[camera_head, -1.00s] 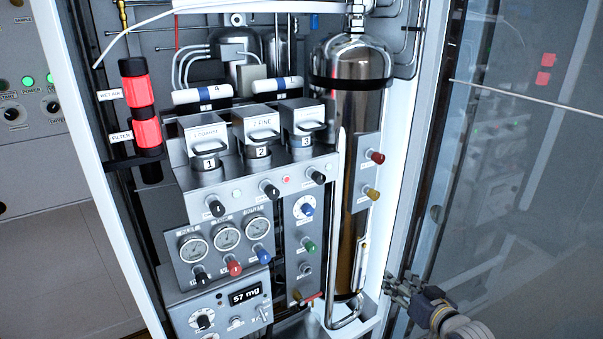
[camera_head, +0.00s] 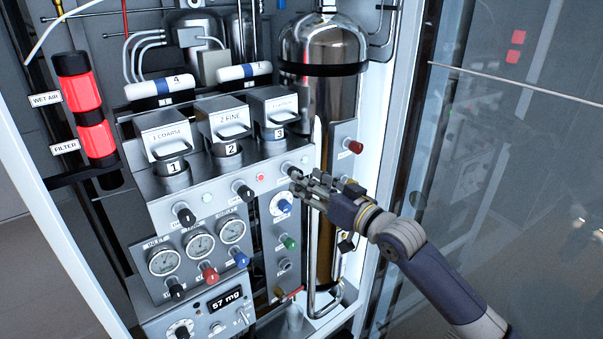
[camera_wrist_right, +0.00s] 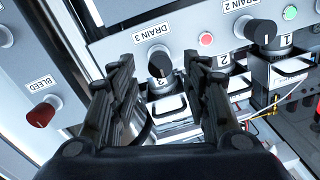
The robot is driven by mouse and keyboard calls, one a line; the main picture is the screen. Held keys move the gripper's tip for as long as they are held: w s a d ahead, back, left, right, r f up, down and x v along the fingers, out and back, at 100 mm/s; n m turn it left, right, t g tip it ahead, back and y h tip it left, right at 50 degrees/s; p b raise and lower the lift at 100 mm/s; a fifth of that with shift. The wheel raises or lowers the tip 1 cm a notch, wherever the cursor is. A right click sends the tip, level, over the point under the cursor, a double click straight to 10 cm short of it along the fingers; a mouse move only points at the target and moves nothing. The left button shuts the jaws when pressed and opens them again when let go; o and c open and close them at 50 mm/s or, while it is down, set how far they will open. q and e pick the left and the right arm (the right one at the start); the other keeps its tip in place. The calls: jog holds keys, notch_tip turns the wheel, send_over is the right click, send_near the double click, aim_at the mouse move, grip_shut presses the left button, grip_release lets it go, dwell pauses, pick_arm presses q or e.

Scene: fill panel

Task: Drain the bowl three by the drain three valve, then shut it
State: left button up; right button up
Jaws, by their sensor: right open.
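The drain three valve (camera_head: 288,168) is a dark round knob on the sloped grey panel below bowl three (camera_head: 272,131). In the right wrist view, the drain three valve (camera_wrist_right: 160,64) sits under its "DRAIN 3" label, framed between my finger pads. My right gripper (camera_head: 301,181) is open at the knob and partly covers that area in the head view. I cannot tell whether the fingers touch the knob. The bowl's liquid level is not visible. My left gripper is not in view.
The drain two knob (camera_head: 243,189) is to the left on the same panel. A red bleed knob (camera_head: 355,147) is just right, near the tall metal cylinder (camera_head: 328,95). A blue knob (camera_head: 284,206) sits close below my gripper. The glass door (camera_head: 500,190) stands at right.

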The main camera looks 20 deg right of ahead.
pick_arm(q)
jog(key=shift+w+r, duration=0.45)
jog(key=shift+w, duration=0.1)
pick_arm(e)
jog(key=shift+x, duration=1.45)
grip_shut()
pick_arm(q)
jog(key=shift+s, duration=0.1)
